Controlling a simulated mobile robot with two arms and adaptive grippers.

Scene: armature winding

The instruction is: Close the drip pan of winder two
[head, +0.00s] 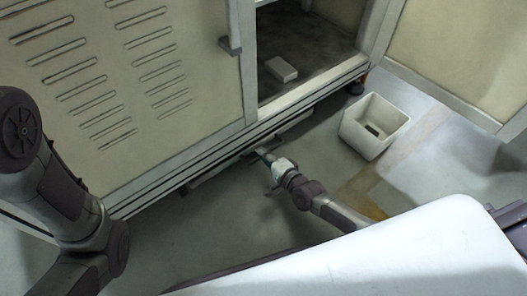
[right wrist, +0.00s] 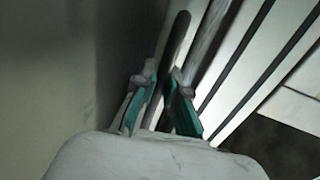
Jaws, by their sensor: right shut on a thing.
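The drip pan (head: 215,172) is a low grey tray at the foot of the cream cabinet (head: 130,80), its front edge showing a little out from under the base. My right gripper (head: 262,153) is at the middle of the pan's front. In the right wrist view my right gripper (right wrist: 163,88) has its teal-backed fingers shut on the pan's narrow handle bar (right wrist: 176,40). The fingers cover part of the handle. My left arm shows at the left of the head view, but its gripper is out of frame.
The cabinet's open bay (head: 310,50) holds a small pale block (head: 281,69). A white open bin (head: 372,128) stands on the floor to the right of the pan. An open door panel (head: 465,55) is at the upper right. Floor in front of the pan is clear.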

